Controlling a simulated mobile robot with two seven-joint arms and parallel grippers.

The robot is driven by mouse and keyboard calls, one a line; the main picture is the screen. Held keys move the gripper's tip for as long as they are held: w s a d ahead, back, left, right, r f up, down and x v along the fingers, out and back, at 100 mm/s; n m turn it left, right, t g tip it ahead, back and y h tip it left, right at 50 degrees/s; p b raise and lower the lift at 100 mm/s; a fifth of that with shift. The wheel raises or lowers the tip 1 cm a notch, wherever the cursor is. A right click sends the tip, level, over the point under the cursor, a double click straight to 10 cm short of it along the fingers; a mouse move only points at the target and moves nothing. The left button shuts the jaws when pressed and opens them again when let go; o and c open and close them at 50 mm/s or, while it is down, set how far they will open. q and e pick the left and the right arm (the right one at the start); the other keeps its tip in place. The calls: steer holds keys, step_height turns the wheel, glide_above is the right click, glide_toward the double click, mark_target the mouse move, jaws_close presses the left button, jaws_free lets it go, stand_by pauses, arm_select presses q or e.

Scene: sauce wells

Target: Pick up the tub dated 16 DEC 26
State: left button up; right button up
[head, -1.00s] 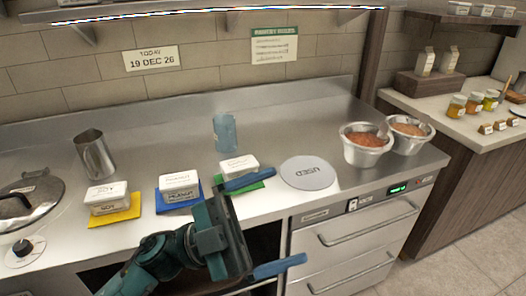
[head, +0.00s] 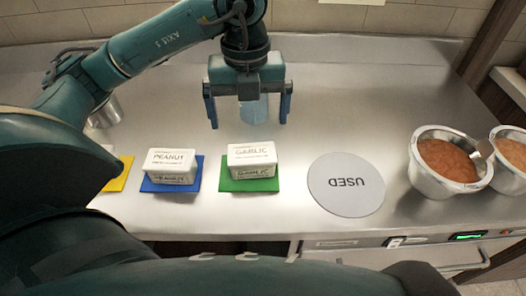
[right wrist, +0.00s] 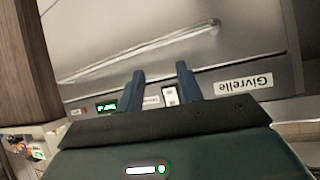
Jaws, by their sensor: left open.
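A white tub marked GARLIC (head: 252,160) stands on a green mat (head: 225,178). A white tub marked PEANUT (head: 170,166) stands on a blue mat (head: 193,178). A yellow mat (head: 119,178) lies further left, with its tub almost wholly hidden by my arm. I cannot read the date on any tub. My left gripper (head: 248,118) is open and empty, pointing down above the counter just behind the garlic tub. My right gripper (right wrist: 162,82) shows in the right wrist view, fingers apart and empty, facing a drawer front.
A translucent blue cup (head: 254,109) stands behind the left gripper's fingers. Metal bowls of sauce (head: 447,160) stand at the right. A metal jug (head: 104,112) is partly hidden by my arm.

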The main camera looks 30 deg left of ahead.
mark_target(252, 152)
arm_select(q)
steer(key=f, duration=0.6)
steer(key=shift+s+f, duration=0.15)
steer(key=shift+s, duration=0.05)
steer(key=shift+w+f+p, duration=0.15)
steer(key=shift+f+p, duration=0.15)
steer(key=shift+f, duration=1.05)
steer(key=shift+w+f+p, duration=0.15)
steer(key=shift+f+p, duration=0.15)
steer(key=shift+f, duration=1.05)
steer(key=shift+c, duration=0.4)
steer(key=shift+r, duration=0.1)
steer(key=c, duration=0.8)
